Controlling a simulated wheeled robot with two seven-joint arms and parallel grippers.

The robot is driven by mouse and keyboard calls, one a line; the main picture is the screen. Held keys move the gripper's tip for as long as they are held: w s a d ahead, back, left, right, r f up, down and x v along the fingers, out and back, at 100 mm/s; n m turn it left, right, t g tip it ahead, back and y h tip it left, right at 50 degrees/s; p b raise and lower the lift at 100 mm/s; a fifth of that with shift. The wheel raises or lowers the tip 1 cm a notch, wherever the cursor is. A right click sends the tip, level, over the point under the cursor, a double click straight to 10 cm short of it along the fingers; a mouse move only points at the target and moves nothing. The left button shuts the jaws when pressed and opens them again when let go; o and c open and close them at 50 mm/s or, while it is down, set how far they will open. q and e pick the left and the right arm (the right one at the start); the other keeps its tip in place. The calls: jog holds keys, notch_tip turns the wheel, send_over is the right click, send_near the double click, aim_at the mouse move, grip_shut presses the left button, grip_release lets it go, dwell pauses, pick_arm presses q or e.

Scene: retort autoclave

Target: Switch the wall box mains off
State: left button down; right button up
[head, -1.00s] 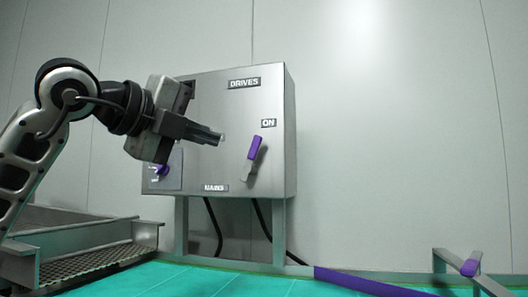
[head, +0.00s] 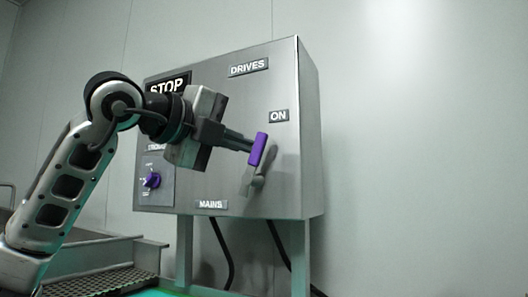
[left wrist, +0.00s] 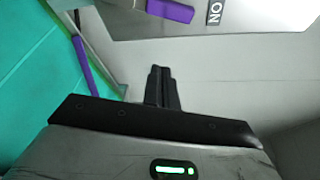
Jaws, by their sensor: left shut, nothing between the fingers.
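The grey metal wall box (head: 225,185) stands on legs against the wall, with signs DRIVES, ON, STOP and MAINS. A lever with a purple grip (head: 258,149) is on its right side, tilted up towards the ON sign (head: 278,116). My left gripper (head: 251,146) is shut and empty, its tips at or just left of the purple grip; I cannot tell if they touch. In the left wrist view the shut fingers (left wrist: 161,78) show below the purple grip (left wrist: 170,10). A small purple knob (head: 152,180) is on the box's lower left. My right gripper is out of view.
A grey metal step with a grated tread (head: 95,283) stands at the lower left. Black cables (head: 222,255) hang under the box. The wall right of the box is clear. The left wrist view shows green floor (left wrist: 30,80) and a purple-edged rail (left wrist: 84,65).

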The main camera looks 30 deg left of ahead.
aim_at(261, 151)
pick_arm(q)
jog(key=w+p, duration=0.1)
jog(key=w, duration=0.2)
jog(key=w+p, duration=0.2)
jog(key=w, duration=0.1)
jog(key=w+a+p, duration=0.1)
jog(key=w, duration=0.2)
jog(key=shift+w+p, duration=0.3)
jog(key=shift+a, duration=0.1)
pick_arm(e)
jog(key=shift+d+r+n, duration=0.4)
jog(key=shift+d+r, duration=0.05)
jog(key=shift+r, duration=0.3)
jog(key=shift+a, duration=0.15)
